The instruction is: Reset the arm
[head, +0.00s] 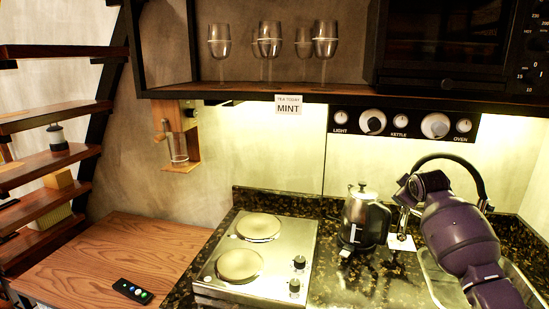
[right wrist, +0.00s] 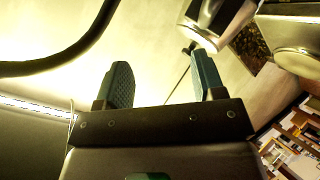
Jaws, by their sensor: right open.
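My right arm (head: 460,235), purple, reaches in from the lower right of the head view, over the sink. Its gripper is hard to make out there, but the right wrist view shows the right gripper (right wrist: 163,82) with its two dark teal fingers apart and nothing between them. The kettle (head: 362,220), dark and steel with a black handle, stands upright on the counter left of my arm. A shiny metal body, apparently the kettle (right wrist: 218,22), appears beyond the right finger in the right wrist view. I cannot tell the gap between them. My left gripper is not in view.
A black faucet (head: 455,160) arches behind my arm at the sink (head: 440,285). A two-plate hob (head: 255,260) stands left of the kettle. Glasses (head: 325,40) stand on the shelf above. A remote (head: 132,291) lies on the wooden top (head: 150,250), which is otherwise clear.

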